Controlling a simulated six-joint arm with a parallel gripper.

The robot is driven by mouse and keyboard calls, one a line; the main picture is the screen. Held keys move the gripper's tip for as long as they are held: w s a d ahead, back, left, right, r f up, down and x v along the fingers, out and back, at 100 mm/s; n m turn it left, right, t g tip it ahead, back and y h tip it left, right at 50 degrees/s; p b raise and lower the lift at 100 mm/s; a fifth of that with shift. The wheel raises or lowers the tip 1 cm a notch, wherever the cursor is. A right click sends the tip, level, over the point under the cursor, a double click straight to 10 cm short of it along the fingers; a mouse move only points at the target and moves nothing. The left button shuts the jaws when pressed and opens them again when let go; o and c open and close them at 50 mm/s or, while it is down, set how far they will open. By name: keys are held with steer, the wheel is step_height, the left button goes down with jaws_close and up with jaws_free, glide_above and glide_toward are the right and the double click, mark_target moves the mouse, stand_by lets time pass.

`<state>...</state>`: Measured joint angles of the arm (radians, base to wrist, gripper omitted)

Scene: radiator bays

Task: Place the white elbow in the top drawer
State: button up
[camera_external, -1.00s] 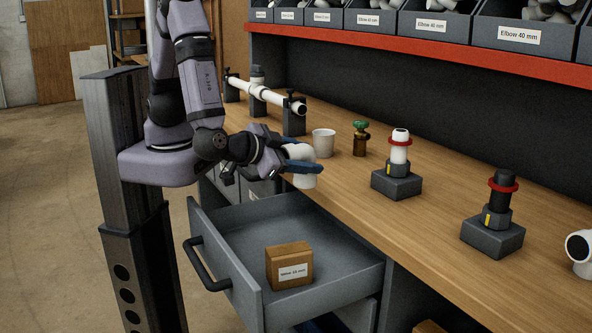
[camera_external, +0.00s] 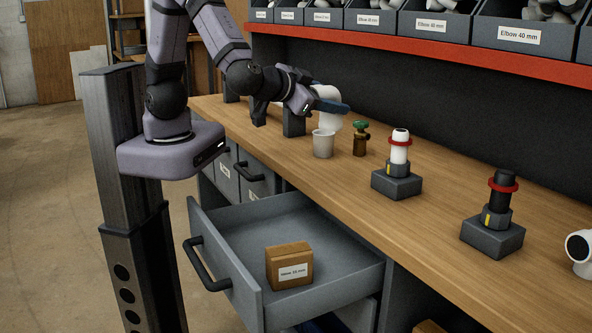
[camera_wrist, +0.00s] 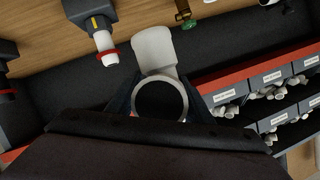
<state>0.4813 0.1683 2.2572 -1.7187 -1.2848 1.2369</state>
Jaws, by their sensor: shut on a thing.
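My gripper (camera_external: 328,103) is shut on a white elbow (camera_external: 329,118) and holds it above the workbench, by the white cup (camera_external: 323,144). In the wrist view the elbow (camera_wrist: 155,50) points away from the jaws, with its round open end (camera_wrist: 160,100) between them. The open top drawer (camera_external: 340,250) is below and in front of the bench edge. It holds a brown labelled box (camera_external: 289,265), and the rest of its floor is bare. Another white elbow (camera_external: 580,250) stands at the bench's right edge.
A brass valve with a green handle (camera_external: 360,138) stands beside the cup. Two grey stands, one with a white fitting (camera_external: 399,150) and one with a black fitting (camera_external: 502,190), are further right. Labelled bins (camera_external: 430,25) line the red-edged shelf (camera_external: 430,56). Shut drawers (camera_external: 255,180) are left of the open one.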

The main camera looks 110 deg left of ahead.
steer(key=w+a+n+g+p, duration=0.1)
steer(key=w+a+p, duration=0.25)
steer(key=a, duration=1.15)
step_height(320, 180, down, 12)
steer(key=shift+w+d+r+y, duration=0.15)
steer(key=shift+w+r+y, duration=0.05)
steer(key=shift+w+y, duration=0.2)
steer(key=shift+f, duration=0.1)
steer(key=shift+f+p, duration=0.4)
steer(key=shift+f, duration=1.55)
steer(key=shift+f, duration=0.15)
steer(key=o, duration=1.2)
